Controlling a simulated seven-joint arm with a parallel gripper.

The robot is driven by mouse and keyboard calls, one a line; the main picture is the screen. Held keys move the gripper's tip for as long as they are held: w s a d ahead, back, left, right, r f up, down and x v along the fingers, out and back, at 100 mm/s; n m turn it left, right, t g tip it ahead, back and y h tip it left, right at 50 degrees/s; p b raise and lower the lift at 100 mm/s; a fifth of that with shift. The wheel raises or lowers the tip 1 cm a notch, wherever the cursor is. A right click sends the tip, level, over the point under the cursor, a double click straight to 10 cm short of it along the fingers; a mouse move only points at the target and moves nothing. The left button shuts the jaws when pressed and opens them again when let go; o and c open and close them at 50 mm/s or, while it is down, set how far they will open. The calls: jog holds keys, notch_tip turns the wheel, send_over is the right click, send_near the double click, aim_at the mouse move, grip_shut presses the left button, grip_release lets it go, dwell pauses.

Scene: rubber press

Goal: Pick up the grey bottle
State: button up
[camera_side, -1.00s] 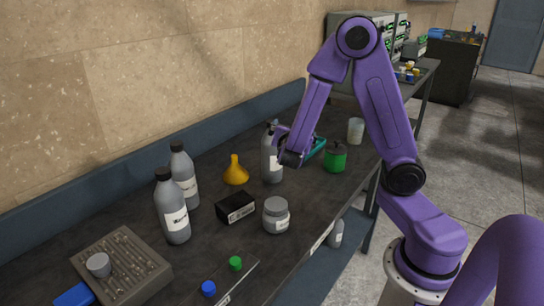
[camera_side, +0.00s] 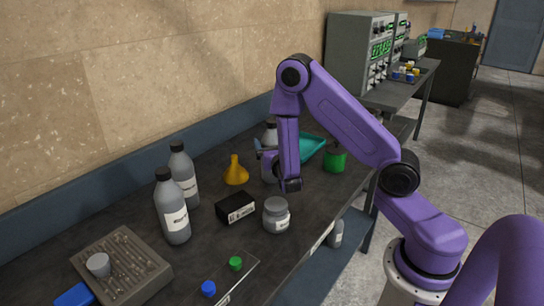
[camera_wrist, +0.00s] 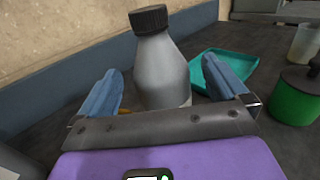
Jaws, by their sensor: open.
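A grey bottle (camera_wrist: 160,72) with a black ribbed cap stands upright on the dark bench in the wrist view. In the side view this bottle (camera_side: 269,140) is mostly hidden behind my arm. My gripper (camera_wrist: 168,88) is open, with one blue finger on each side of the bottle in the wrist picture. The bottle's lower part is hidden by the gripper's bar, and I cannot tell whether the fingers touch it. Two more grey bottles stand at the left of the bench, a front one (camera_side: 173,208) and a rear one (camera_side: 183,175).
A yellow funnel (camera_side: 236,174), a black box (camera_side: 235,208) and a grey jar (camera_side: 276,216) stand near the arm. A teal tray (camera_wrist: 228,63) lies behind the bottle, and a green container (camera_wrist: 294,100) stands right. A wall runs behind the bench.

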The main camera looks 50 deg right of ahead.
jog(key=shift+w+d+f, duration=0.35)
jog(key=shift+w+d, duration=0.2)
jog(key=shift+w, duration=0.1)
jog(key=shift+w+d+f, duration=0.35)
jog(key=shift+w+d, duration=0.2)
jog(key=shift+w, duration=0.05)
jog(key=shift+w+d+f, duration=0.35)
jog(key=shift+w+d, duration=0.2)
jog(key=shift+w, duration=0.1)
jog(key=c, duration=1.4)
jog(key=shift+r, duration=0.1)
jog(key=shift+c, duration=0.6)
jog(key=shift+r, duration=0.1)
